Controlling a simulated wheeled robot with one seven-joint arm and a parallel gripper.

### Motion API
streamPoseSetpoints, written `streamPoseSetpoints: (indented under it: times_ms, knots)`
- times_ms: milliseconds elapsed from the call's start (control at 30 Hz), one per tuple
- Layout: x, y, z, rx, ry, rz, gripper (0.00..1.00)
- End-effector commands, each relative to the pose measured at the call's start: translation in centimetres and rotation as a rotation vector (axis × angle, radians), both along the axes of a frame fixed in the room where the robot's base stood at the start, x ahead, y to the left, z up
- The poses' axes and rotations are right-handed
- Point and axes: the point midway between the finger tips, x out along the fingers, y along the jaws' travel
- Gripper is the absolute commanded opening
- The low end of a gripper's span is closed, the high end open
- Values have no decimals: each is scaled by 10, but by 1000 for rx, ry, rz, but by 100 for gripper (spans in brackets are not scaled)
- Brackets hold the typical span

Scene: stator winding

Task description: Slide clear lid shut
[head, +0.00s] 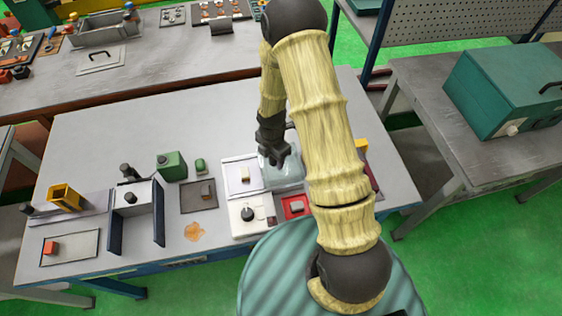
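A pale bluish, see-through panel, which looks like the clear lid (284,177), lies at the centre right of the table. It is beside a white-framed tray (232,188) that holds a small cream block (244,174). My gripper (276,160) is dark and points down at the far part of the clear panel. It appears to be at or just above the panel; I cannot tell if it touches. The fingers are too small and dark to show whether they are open or shut. My arm hides what lies right of the panel.
A white box with a black knob (247,214) and a red tray with a grey block (296,206) stand in front. Left are a green box (172,166), a grey mat (198,197) and a dark-sided fixture (132,206). The table's back left is clear.

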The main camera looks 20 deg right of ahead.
Motion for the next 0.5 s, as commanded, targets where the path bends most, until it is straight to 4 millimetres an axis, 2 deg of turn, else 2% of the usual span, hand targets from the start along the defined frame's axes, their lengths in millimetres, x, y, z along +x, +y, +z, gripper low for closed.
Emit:
streamPoseSetpoints:
  times_ms: [33, 133, 500]
  knots:
    - [-2, 0, -4, 0, 6, 0, 37]
    - [-2, 0, -4, 0, 6, 0, 19]
    - [-2, 7, -5, 1, 6, 1, 19]
